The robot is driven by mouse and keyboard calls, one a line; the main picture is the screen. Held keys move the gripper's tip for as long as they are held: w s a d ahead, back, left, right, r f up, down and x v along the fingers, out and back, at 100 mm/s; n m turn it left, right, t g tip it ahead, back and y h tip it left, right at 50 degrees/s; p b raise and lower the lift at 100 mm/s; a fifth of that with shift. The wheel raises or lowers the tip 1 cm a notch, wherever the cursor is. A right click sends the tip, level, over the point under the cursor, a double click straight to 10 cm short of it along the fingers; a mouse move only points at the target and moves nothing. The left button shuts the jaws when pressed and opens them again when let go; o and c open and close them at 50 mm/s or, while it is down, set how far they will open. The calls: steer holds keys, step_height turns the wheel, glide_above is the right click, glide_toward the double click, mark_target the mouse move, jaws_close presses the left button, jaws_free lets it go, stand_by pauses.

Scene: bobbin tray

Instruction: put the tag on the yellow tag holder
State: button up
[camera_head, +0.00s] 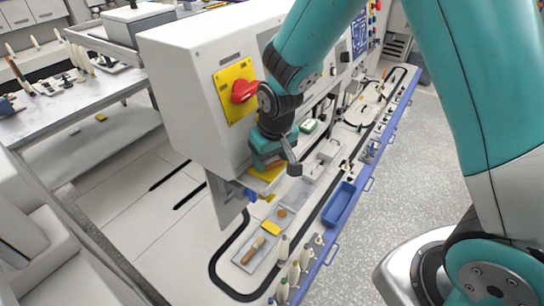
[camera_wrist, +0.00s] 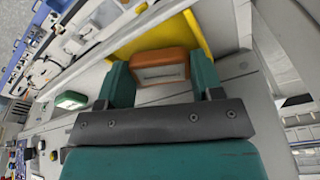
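An orange-brown tag (camera_wrist: 160,66) with a pale label window sits between the two teal fingers of my gripper (camera_wrist: 162,78) in the wrist view. Both fingers appear to touch its sides. The yellow tag holder (camera_wrist: 188,36) shows as a yellow plate just beyond the tag; whether the two touch cannot be told. In the head view my gripper (camera_head: 266,164) is low beside the white machine cabinet, with a yellow piece (camera_head: 267,174) directly under it. The tag is mostly hidden there by the gripper.
The white cabinet (camera_head: 180,75) carries a yellow panel (camera_head: 222,95) with a red rotary switch (camera_head: 243,91). A green-topped box (camera_head: 308,126), a blue bin (camera_head: 339,204), a grey tray (camera_head: 246,262) and several pale bobbins (camera_head: 283,248) lie along the bench. Clear floor is at right.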

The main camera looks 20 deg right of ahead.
mark_target(276, 176)
steer(key=o, duration=0.4)
steer(key=shift+s+d+f, duration=0.15)
steer(key=shift+s+f, duration=0.1)
steer(key=shift+f, duration=0.2)
steer(key=shift+o, duration=0.2)
steer(key=shift+s+a, duration=0.1)
steer(key=shift+a, duration=0.1)
step_height(276, 176, up, 14)
steer(key=s+b, duration=0.1)
steer(key=s, duration=0.1)
steer(key=s+a+r+n+g+y, duration=0.1)
steer(key=s+r+n+y, duration=0.1)
steer(key=s, duration=0.7)
steer(key=s+a+r+n+y, duration=0.1)
steer(key=s+a+r+n, duration=0.1)
steer(key=s, duration=0.8)
steer(key=shift+n+g+y, duration=0.4)
steer(key=shift+n, duration=0.1)
steer(key=shift+s+a+r, duration=0.1)
